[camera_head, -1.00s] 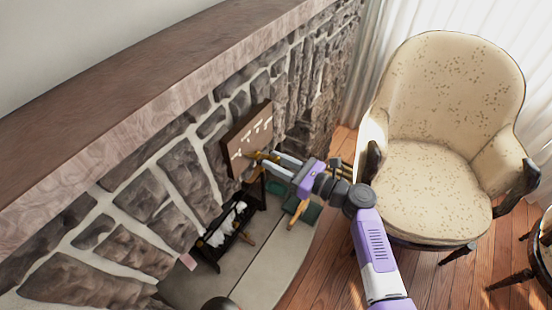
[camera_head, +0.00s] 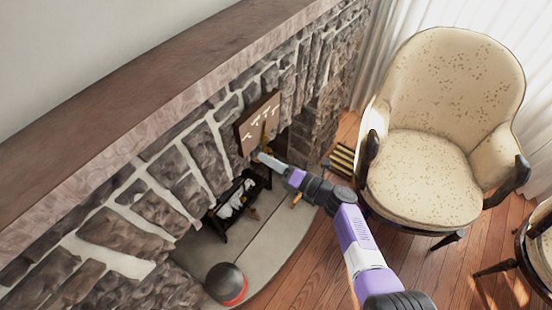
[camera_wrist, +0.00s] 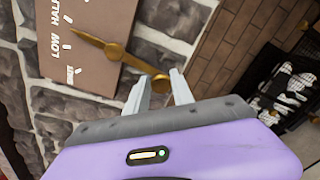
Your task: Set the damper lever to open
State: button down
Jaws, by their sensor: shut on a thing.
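A brass damper lever (camera_wrist: 115,52) is mounted on a brown label plate (camera_wrist: 105,20) in the wrist view. Its thin end points between the marks by LOW and HALF; its knob end reaches down to my gripper (camera_wrist: 159,78). The two fingers are closed around the knob, which shows between their tips. In the head view the plate (camera_head: 258,125) hangs on the stone fireplace front, with the lever (camera_head: 266,132) steeply slanted across its right part. My gripper (camera_head: 261,158) is at the plate's lower edge, and the grip itself is too small to make out there.
A black grate (camera_head: 236,205) with white logs stands below the plate. A dark round object with a red rim (camera_head: 226,284) is on the hearth. A cream armchair (camera_head: 430,170) stands to the right. The stone wall (camera_head: 150,215) is close to my gripper.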

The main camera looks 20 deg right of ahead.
jog(key=shift+s+a+r+m+p, duration=0.3)
jog(key=shift+a+r+m+p, duration=0.1)
jog(key=shift+m+p, duration=0.75)
jog(key=shift+s+a+r+m+p, duration=0.3)
jog(key=shift+a+r+m+p, duration=0.15)
jog(key=shift+m+p, duration=0.7)
jog(key=shift+s+a+r+m+p, duration=0.3)
jog(key=shift+a+r+m+p, duration=0.1)
jog(key=shift+m+p, duration=0.75)
jog(key=c, duration=1.3)
grip_release()
jog(key=shift+o, duration=0.6)
jog(key=shift+s, duration=0.1)
jog(key=shift+a+f, duration=0.1)
jog(key=shift+a, duration=0.05)
jog(key=shift+s, duration=0.1)
jog(key=p+v, duration=0.1)
jog(key=v, duration=0.6)
jog(key=shift+s+d, duration=0.25)
